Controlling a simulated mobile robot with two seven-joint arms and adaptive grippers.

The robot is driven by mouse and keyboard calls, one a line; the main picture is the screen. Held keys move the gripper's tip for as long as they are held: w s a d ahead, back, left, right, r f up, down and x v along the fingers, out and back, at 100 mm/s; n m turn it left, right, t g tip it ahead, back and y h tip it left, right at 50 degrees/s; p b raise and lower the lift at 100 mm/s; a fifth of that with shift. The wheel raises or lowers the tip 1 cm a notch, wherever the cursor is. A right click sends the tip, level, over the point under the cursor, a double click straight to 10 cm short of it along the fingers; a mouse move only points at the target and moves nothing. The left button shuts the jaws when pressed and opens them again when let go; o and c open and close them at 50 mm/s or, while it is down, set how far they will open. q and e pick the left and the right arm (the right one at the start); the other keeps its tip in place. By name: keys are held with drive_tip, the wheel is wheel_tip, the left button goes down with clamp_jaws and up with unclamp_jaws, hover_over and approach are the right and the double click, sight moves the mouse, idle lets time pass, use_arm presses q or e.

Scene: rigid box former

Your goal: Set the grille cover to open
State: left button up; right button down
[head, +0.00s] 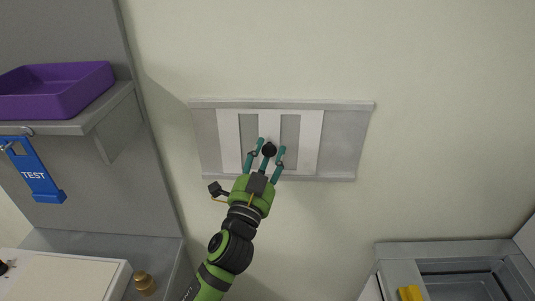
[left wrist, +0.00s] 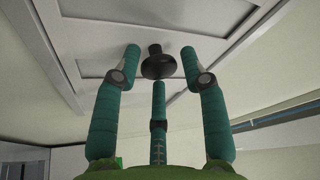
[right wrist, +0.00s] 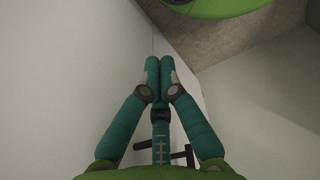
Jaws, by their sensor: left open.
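The grille cover (head: 311,145) is a white slotted panel in a grey frame (head: 345,140) on the wall, in the middle of the head view. The grey shows through its slots. A round black knob (head: 269,149) sits on the cover; it also shows in the left wrist view (left wrist: 157,65). My left gripper (head: 266,152) is open, its teal fingers spread around the knob. In the left wrist view the two upper fingertips stand on either side of the knob, with gaps. My right gripper (right wrist: 160,66) shows only in its wrist view, with its fingertips together and nothing visible between them.
A purple tray (head: 60,92) stands on a shelf at the left, with a blue TEST tag (head: 34,172) hanging below. A brass-coloured knob (head: 145,283) is at the lower left. A grey basin (head: 455,270) with a yellow object (head: 410,293) is at the lower right.

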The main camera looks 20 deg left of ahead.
sight(295, 141)
use_arm(q)
clamp_jaws()
drive_tip(key=d, duration=0.2)
drive_tip(key=w+d+b, duration=0.1)
drive_tip(key=d, duration=0.1)
drive_tip(key=shift+w+d, duration=0.15)
drive_tip(key=shift+d, duration=0.15)
drive_tip(key=shift+a+r, duration=0.1)
unclamp_jaws()
